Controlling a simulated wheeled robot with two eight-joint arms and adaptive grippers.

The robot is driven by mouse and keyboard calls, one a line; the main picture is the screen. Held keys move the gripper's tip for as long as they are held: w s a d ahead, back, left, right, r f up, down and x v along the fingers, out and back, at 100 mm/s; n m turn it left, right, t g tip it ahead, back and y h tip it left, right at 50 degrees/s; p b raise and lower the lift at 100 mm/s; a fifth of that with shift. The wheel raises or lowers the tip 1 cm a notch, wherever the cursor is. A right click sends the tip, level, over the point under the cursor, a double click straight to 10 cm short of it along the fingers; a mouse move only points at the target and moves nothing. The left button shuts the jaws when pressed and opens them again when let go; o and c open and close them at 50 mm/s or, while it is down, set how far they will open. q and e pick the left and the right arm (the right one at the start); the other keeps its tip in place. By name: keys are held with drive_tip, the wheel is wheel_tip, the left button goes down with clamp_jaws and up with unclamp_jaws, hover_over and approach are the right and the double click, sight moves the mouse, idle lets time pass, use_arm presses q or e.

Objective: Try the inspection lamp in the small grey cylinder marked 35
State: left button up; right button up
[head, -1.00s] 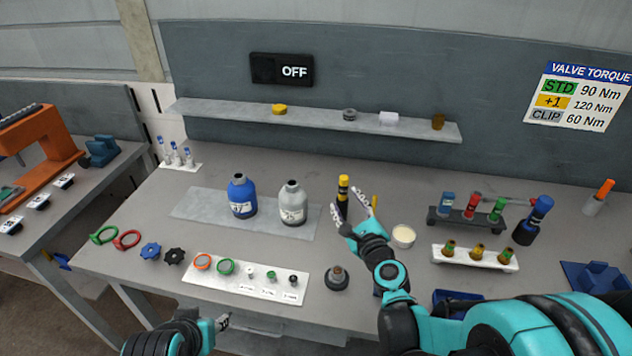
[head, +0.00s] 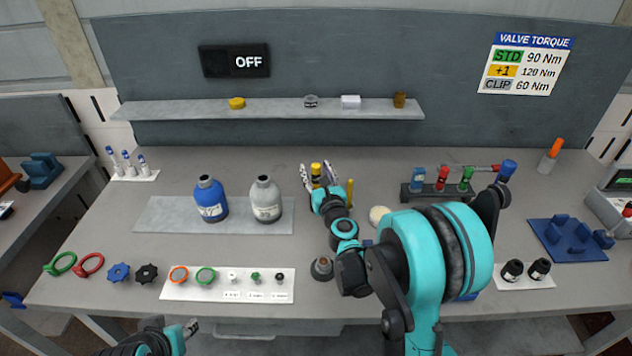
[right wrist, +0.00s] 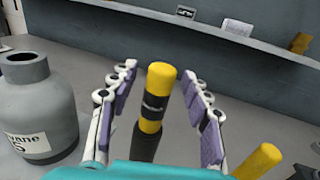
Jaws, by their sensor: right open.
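The small grey cylinder (head: 265,200) stands upright on a grey mat, beside a blue cylinder (head: 210,198). In the right wrist view the grey cylinder (right wrist: 38,105) is at the left, its label only partly legible. A yellow-topped black stick, seemingly the inspection lamp (head: 316,169), stands upright right of the grey cylinder. My right gripper (head: 318,173) is open, with its fingers on either side of the lamp. In the right wrist view the lamp (right wrist: 154,110) is between the finger pads, with gaps visible. My left gripper (head: 190,328) is at the front edge; its jaws are unclear.
Another yellow stick (head: 350,192) stands just right of my right gripper. A cream round dish (head: 379,215) and a dark rack (head: 440,193) lie further right. A white panel (head: 228,284) with rings and small caps is in front. The wall sign (head: 235,61) reads OFF.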

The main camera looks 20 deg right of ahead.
clamp_jaws()
idle(0.3)
